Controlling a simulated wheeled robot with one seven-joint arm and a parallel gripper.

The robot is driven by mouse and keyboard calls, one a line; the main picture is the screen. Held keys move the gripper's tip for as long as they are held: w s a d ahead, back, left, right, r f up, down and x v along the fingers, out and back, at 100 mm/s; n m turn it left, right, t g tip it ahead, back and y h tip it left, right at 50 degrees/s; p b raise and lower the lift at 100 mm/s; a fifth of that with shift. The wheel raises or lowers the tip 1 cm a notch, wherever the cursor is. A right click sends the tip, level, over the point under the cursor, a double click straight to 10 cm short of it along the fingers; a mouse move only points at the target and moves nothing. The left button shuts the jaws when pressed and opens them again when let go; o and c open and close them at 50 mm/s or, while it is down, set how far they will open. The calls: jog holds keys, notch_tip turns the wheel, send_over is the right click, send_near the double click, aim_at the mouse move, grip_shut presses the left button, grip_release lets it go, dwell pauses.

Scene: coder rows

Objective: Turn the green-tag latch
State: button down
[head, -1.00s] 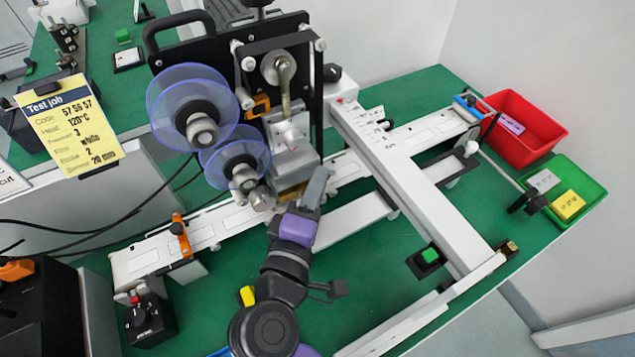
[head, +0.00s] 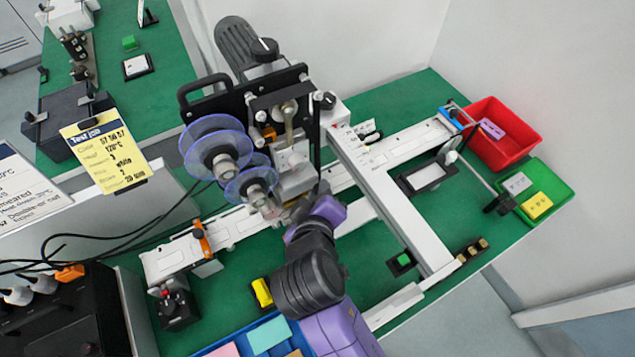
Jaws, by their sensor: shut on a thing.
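The coder machine (head: 294,165) stands on the green bench, with two clear blue-rimmed reels (head: 205,137) on its front. My gripper (head: 312,199) is at the lower right of the coder's head, just below the metal block under the lever. It is shut on a small part there, mostly hidden by my purple wrist. I see no green tag at that spot, so I cannot tell whether the held part is the green-tag latch. A green square button (head: 404,259) sits in a black holder on the bench, apart from my gripper.
A red bin (head: 525,135) and a green bin (head: 565,185) stand at the right end. A white rail frame (head: 395,205) crosses the bench. A yellow job card (head: 105,155) stands at left; a blue tray (head: 240,342) holds coloured cards at the front.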

jog(key=shift+d+r+m+g+y+p, duration=0.15)
jog(key=shift+m+g+y+p, duration=0.4)
jog(key=shift+p, duration=0.45)
jog(key=c, duration=1.3)
grip_release()
jog(key=shift+w, duration=0.1)
jog(key=shift+o, duration=0.2)
jog(key=b+v, duration=0.1)
jog(key=v, duration=0.6)
jog(key=shift+s+r, duration=0.25)
jog(key=shift+s, duration=0.05)
jog(key=shift+d, duration=0.1)
